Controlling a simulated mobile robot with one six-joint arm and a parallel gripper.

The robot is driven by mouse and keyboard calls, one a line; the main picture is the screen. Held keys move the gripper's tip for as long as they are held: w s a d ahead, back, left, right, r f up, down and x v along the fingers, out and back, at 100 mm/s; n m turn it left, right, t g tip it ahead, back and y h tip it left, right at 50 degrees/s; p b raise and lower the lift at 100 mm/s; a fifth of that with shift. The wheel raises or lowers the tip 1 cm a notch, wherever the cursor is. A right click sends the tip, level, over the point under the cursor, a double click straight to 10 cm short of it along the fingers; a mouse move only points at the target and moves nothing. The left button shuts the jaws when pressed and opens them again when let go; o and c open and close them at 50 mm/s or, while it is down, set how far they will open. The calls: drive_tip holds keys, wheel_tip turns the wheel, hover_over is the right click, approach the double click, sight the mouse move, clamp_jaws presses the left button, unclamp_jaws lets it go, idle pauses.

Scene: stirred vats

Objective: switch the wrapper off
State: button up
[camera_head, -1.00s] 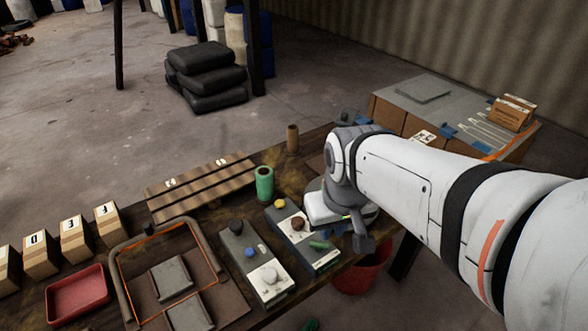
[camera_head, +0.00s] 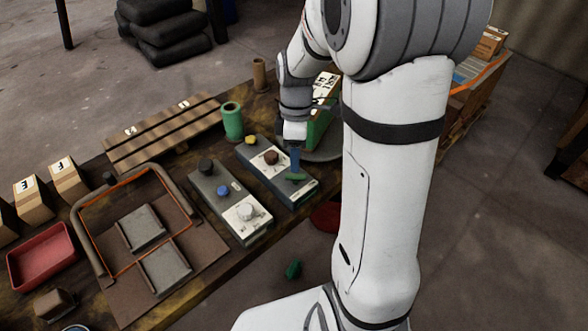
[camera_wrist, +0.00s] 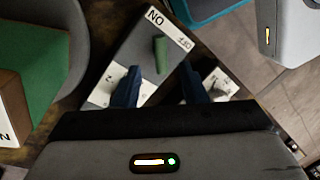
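A dark control panel (camera_head: 280,172) lies on the bench with a yellow button (camera_head: 250,140), a brown knob (camera_head: 271,157) and a green lever (camera_head: 298,178). In the wrist view the green lever (camera_wrist: 161,55) stands between printed ON and OFF marks on the panel (camera_wrist: 135,45). My gripper (camera_head: 296,163) points down over the lever end of this panel. In the wrist view my gripper (camera_wrist: 160,87) is open, its two blue fingers apart with nothing between their tips. The lever lies just beyond them; I cannot tell the height gap. No name for the wrapper is legible.
A second panel (camera_head: 215,205) with a black knob, blue button and white knob lies left. A green cylinder (camera_head: 232,122) stands behind. A green-sided box (camera_wrist: 50,65) sits on a grey round plate (camera_wrist: 78,25) close beside my gripper. A red tray (camera_head: 42,256) is far left.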

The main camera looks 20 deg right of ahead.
sight(296, 179)
drive_tip(key=f, duration=0.2)
drive_tip(key=s+f, duration=0.1)
drive_tip(key=f, duration=0.2)
drive_tip(key=shift+a, duration=0.2)
clamp_jaws()
